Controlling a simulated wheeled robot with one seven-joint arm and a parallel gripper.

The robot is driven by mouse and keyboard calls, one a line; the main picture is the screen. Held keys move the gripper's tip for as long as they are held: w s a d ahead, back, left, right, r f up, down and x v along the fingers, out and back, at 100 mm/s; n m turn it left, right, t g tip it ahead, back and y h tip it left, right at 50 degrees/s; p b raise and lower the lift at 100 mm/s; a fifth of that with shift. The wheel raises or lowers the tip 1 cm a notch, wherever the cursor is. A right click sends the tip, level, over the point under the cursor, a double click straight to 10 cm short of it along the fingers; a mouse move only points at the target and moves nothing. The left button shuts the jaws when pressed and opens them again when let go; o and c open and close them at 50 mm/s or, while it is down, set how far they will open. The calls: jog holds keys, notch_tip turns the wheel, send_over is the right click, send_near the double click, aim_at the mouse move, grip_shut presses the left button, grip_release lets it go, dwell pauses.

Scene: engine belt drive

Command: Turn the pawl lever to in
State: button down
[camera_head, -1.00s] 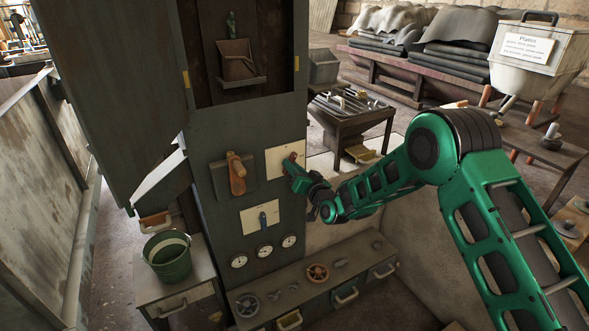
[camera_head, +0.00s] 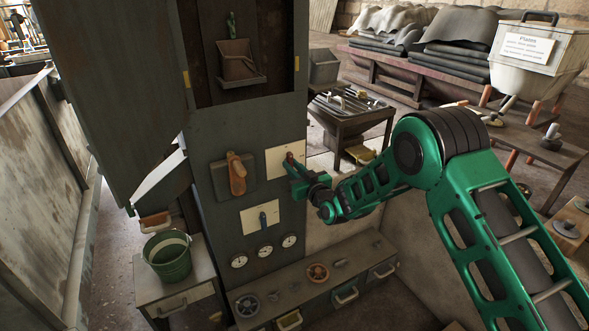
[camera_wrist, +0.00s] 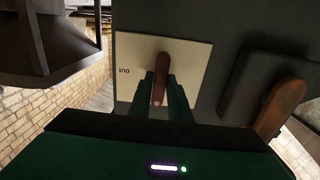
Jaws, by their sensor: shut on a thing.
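The pawl lever is a red-brown handle on a cream plate (camera_head: 273,161) on the dark cabinet front. In the wrist view the lever (camera_wrist: 164,66) points down the picture from its upper end, roughly square to the plate's edges. Lettering that seems to read "out", turned over, is on the left of the plate (camera_wrist: 135,52). My green gripper (camera_wrist: 160,92) is shut on the lever, one finger on each side of it. In the head view my gripper (camera_head: 291,170) is at the plate's right part and hides most of the lever.
A larger orange-brown handle (camera_head: 236,174) is on a dark plate just left. A green bucket (camera_head: 168,257) stands at lower left.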

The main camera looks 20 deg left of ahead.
jog(key=shift+f, duration=0.15)
jog(key=c, duration=1.7)
grip_release()
jog(key=v, duration=1)
jog(key=shift+s+d, duration=0.2)
jog(key=shift+d, duration=0.1)
